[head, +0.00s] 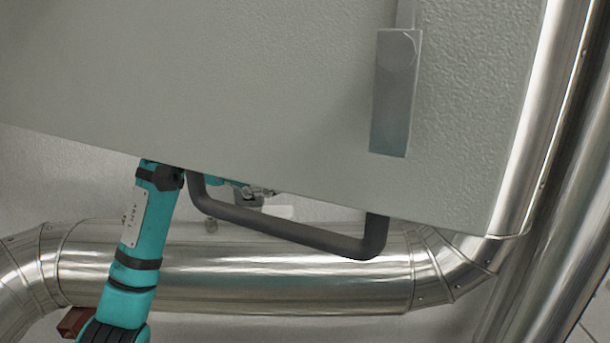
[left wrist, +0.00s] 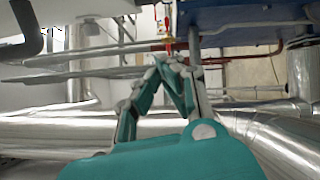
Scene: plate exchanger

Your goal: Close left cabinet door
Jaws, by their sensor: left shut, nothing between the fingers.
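A large light grey textured panel (head: 250,90), which looks like the cabinet door, fills the upper part of the head view. It carries a flat metal latch (head: 392,95), and a dark grey bar handle (head: 285,228) shows at its lower edge. My left arm rises from the lower left and passes out of sight at this edge. My left gripper (head: 265,192) shows only in part, just below the edge and beyond the bar. In the left wrist view my left gripper (left wrist: 172,65) is shut and empty, its fingertips together. My right gripper is not in view.
A shiny metal-clad pipe (head: 270,280) runs below the panel, and a similar one (head: 545,120) rises at its right. The left wrist view shows a blue structure (left wrist: 240,18) above, thin pipes behind the fingers, and a dark bent bar (left wrist: 28,28) at upper left.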

